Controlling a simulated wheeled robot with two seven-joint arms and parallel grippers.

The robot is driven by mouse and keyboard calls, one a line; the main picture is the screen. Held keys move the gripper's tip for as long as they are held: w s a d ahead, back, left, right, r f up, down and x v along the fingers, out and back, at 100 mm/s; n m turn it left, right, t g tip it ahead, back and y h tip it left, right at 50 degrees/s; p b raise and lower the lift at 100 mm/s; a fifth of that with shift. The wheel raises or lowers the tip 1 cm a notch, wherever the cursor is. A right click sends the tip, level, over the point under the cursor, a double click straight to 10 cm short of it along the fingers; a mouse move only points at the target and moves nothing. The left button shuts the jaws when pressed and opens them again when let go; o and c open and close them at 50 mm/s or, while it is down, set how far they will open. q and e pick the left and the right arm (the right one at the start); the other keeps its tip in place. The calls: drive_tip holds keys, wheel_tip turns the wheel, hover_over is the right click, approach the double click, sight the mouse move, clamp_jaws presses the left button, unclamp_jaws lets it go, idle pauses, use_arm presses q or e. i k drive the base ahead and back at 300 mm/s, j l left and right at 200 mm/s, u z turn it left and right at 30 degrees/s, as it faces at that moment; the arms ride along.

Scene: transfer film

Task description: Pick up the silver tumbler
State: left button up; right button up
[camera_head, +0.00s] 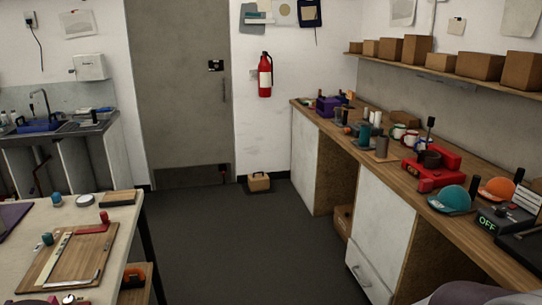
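Several small upright cylinders and cups stand on the wooden counter along the right wall. A small greyish cylinder (338,115) among them may be the silver tumbler, but it is too small to be sure. A taupe cylinder (382,147) stands closer, left of several mugs (398,131). Neither of my grippers shows in the view. A rounded grey-purple shape is cut off at the bottom right, and I cannot tell what it is.
A red camp stove (433,172) with a dark pot, a teal cap (450,199) and an orange cap (497,188) crowd the near counter. A pale table (110,240) with a wooden board stands at left. The dark floor (240,250) between is clear.

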sight(383, 140)
drive_tip(key=i+z, duration=0.1)
drive_tip(key=i, duration=0.45)
drive_tip(key=i+j+z, duration=0.1)
drive_tip(key=i, duration=0.45)
drive_tip(key=i+j+z, duration=0.1)
drive_tip(key=i, duration=0.45)
drive_tip(key=i+j+z, duration=0.15)
drive_tip(key=i, duration=0.4)
drive_tip(key=i+j+z, duration=0.15)
drive_tip(key=i+z, duration=0.25)
drive_tip(key=i+j+z, duration=0.3)
drive_tip(key=i+z, duration=0.15)
drive_tip(key=i+j+z, duration=0.8)
drive_tip(key=j, duration=0.2)
